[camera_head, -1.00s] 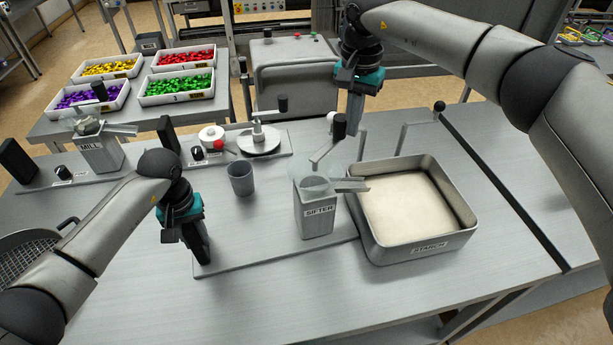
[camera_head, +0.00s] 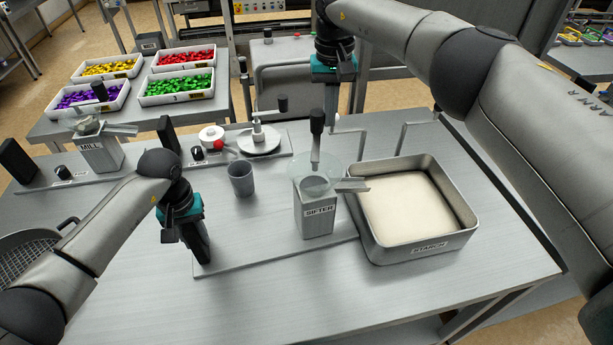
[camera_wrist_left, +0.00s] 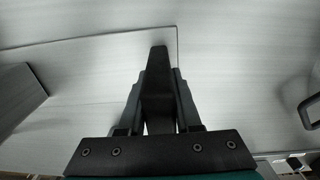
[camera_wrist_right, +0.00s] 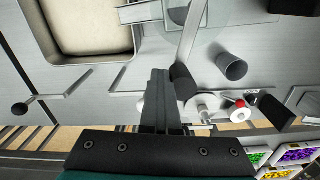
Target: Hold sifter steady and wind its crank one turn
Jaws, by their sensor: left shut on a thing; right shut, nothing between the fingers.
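The grey box-shaped sifter (camera_head: 316,215) stands on a flat base plate (camera_head: 285,250), a clear bowl on top. Its crank knob (camera_head: 317,121) is black and upright, with the crank arm below it over the bowl. My left gripper (camera_head: 204,258) is shut on a black upright handle (camera_wrist_left: 156,85) at the plate's left end. My right gripper (camera_head: 331,112) is shut and empty, its fingers pointing down beside the knob. In the right wrist view the knob (camera_wrist_right: 183,82) sits right against the shut fingers (camera_wrist_right: 160,75); contact cannot be told for sure.
A metal tray of white starch (camera_head: 455,240) stands right of the sifter, under its spout. A grey cup (camera_head: 241,180) stands to the left. A mill (camera_head: 100,152) and another cranked device (camera_head: 259,140) are behind. The table front is clear.

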